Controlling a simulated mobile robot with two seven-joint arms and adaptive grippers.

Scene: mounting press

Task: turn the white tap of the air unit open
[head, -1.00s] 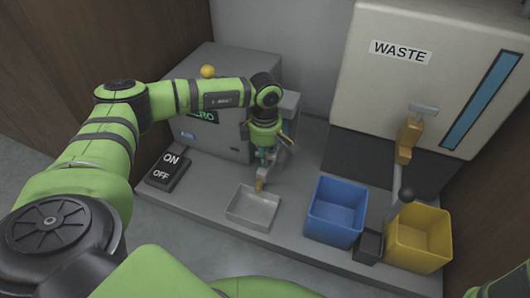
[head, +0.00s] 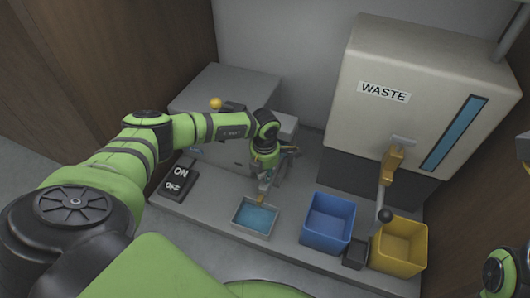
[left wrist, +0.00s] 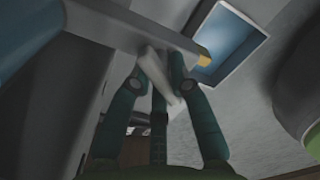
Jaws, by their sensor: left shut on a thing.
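The white tap (left wrist: 152,68) shows between my left fingers in the left wrist view; it is hidden behind the gripper in the head view. My left gripper (head: 264,180) is shut on it, in front of the grey unit (head: 225,92). The gripper's fingers (left wrist: 158,82) also show in the left wrist view. A grey spout with a yellow tip (left wrist: 204,57) sits beside the fingers. The small tray (head: 238,222) below holds blue liquid, and it also shows in the left wrist view (left wrist: 258,36). My right gripper is not in view.
An ON/OFF switch (head: 177,182) lies left of the tray. A blue bin (head: 327,222), a small dark box (head: 355,254) and a yellow bin (head: 400,246) stand to the right. The white WASTE cabinet (head: 400,120) with a brass tap (head: 393,163) stands behind them.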

